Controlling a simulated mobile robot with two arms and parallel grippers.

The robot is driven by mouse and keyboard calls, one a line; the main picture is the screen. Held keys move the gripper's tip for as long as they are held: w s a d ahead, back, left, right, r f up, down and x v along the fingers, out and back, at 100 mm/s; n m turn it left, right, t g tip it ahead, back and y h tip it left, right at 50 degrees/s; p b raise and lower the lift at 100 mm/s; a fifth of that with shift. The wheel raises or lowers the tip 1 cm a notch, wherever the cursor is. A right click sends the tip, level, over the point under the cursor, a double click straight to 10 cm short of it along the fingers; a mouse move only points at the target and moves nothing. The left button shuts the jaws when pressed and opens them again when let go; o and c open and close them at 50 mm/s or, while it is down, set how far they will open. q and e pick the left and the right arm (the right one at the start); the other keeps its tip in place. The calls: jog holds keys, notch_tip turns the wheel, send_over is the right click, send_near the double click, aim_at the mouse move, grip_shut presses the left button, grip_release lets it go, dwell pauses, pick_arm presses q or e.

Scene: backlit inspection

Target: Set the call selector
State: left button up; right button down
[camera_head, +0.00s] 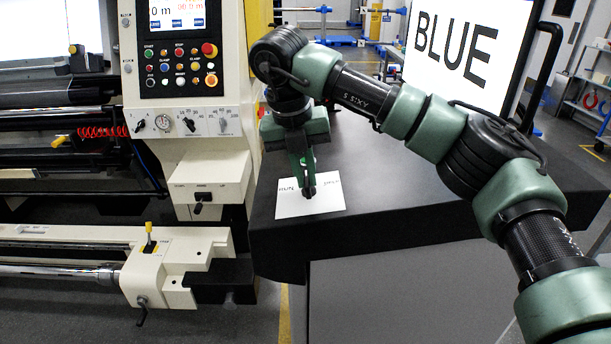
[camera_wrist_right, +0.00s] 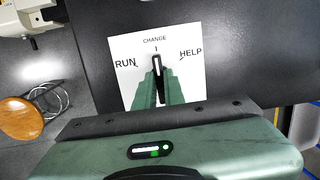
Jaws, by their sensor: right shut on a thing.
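The call selector is a white plate (camera_head: 322,208) lying flat on the dark table top. It also shows in the right wrist view (camera_wrist_right: 190,85), with the labels RUN at left, CHANGE at top and HELP at right. A dark selector knob (camera_wrist_right: 156,61) with a white pointer line stands in the middle of the plate. The line points roughly up toward CHANGE. My right gripper (camera_head: 308,190) reaches down over the plate. Its green fingers (camera_wrist_right: 157,72) are shut on the knob and hide part of it. My left gripper is not in view.
A lit panel reading BLUE (camera_head: 456,45) stands at the back of the table (camera_head: 390,190). A cream machine with a button panel (camera_head: 182,62) stands to the left. A wooden stool (camera_wrist_right: 28,117) shows in the right wrist view. The table right of the plate is clear.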

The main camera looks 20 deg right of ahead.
jog(key=shift+r, duration=0.15)
jog(key=c, duration=1.5)
grip_release()
jog(key=v, duration=0.7)
jog(key=shift+r, duration=0.35)
jog(key=shift+a, duration=0.1)
